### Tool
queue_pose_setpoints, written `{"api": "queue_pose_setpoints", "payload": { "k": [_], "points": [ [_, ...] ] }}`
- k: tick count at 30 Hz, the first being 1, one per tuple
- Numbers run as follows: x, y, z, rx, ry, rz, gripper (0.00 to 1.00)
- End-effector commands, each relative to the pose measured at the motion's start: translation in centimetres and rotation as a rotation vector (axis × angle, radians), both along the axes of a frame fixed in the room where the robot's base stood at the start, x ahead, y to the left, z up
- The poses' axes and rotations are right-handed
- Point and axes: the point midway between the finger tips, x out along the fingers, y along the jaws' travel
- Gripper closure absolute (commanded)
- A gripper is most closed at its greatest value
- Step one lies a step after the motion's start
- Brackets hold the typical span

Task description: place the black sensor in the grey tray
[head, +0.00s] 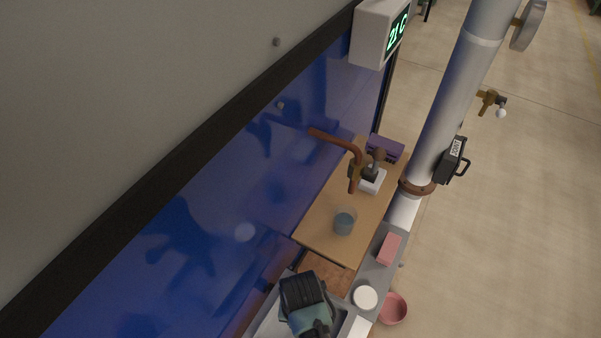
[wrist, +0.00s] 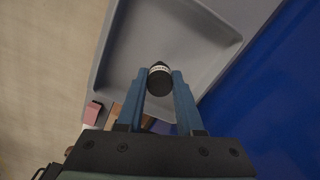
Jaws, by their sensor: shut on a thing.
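In the wrist view my gripper (wrist: 159,72) is shut on the black sensor (wrist: 160,82), a small dark cylinder with a white marked band, held between the tips of its blue fingers. The grey tray (wrist: 190,38), shallow with a raised rim, lies beyond the fingertips, and the sensor shows against its floor. I cannot tell how high the sensor is above that floor. In the head view the grey tray (head: 268,320) shows at the bottom edge, partly covered by my dark and teal gripper. The sensor is hidden there.
A blue glassy wall (head: 250,190) runs close along the left. A wooden board (head: 318,222) carries a glass jar (head: 344,221) and a copper pipe (head: 340,146). A pink block (head: 389,248), a white round item (head: 365,297) and a pink bowl (head: 393,308) are to the right.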

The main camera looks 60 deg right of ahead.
Motion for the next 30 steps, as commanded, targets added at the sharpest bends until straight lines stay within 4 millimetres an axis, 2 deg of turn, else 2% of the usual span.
{"api": "queue_pose_setpoints", "payload": {
  "k": [3,13,14,18,19,30],
  "points": [
    [0.01,0.00,-0.94,0.000,0.000,0.000,1.00],
    [0.04,0.00,-1.23,0.000,-0.001,0.001,1.00],
    [0.03,0.00,-1.27,0.000,-0.001,0.001,0.62],
    [0.03,0.00,-1.20,0.000,-0.001,0.001,0.37],
    [0.03,0.00,-1.20,0.000,-0.001,0.001,0.34],
    [0.06,-0.01,-0.60,-0.001,-0.002,0.001,0.34]
  ]
}}
